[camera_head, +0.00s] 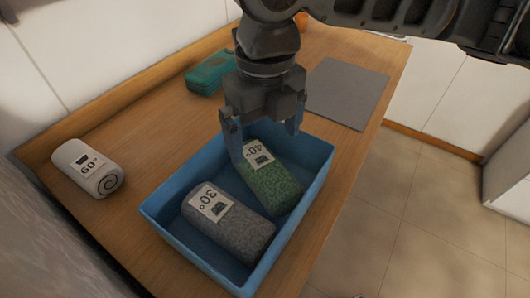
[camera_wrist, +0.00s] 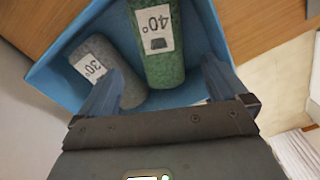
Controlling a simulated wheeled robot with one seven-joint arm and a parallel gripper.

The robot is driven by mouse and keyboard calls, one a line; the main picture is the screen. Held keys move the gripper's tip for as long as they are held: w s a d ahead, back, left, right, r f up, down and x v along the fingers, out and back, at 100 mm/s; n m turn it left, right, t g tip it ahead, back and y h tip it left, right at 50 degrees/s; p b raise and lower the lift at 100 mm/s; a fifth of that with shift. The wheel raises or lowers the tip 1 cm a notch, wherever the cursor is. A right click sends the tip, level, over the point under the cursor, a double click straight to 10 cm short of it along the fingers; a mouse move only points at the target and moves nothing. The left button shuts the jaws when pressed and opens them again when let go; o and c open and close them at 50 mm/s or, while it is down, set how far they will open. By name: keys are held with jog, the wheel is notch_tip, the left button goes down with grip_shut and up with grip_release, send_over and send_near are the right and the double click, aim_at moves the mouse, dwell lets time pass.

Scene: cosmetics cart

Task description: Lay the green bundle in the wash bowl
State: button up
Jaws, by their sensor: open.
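The green bundle (camera_head: 272,183) is a speckled roll with a white "40°" label. It lies in the blue wash bowl (camera_head: 160,212), a rectangular tub on the wooden counter, at the tub's right side. The green bundle also shows in the wrist view (camera_wrist: 160,50), with the blue tub (camera_wrist: 55,75) around it. My gripper (camera_head: 262,140) is above the far end of the tub. Its fingers are apart, with nothing held between them, near the labelled end of the green bundle. In the wrist view my gripper (camera_wrist: 160,90) also shows spread fingers. I cannot tell whether a finger touches the bundle.
A grey bundle (camera_head: 240,228) labelled "30°" lies in the tub beside the green one. A white roll (camera_head: 88,168) labelled "60" lies on the counter (camera_head: 150,140) at left. A teal case (camera_head: 210,73) and a grey mat (camera_head: 345,92) lie behind the tub.

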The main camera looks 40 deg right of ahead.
aim_at(266, 165)
notch_tip(266, 165, up, 4)
jog(key=shift+f, duration=0.2)
jog(key=shift+s, duration=0.15)
dwell(0.4)
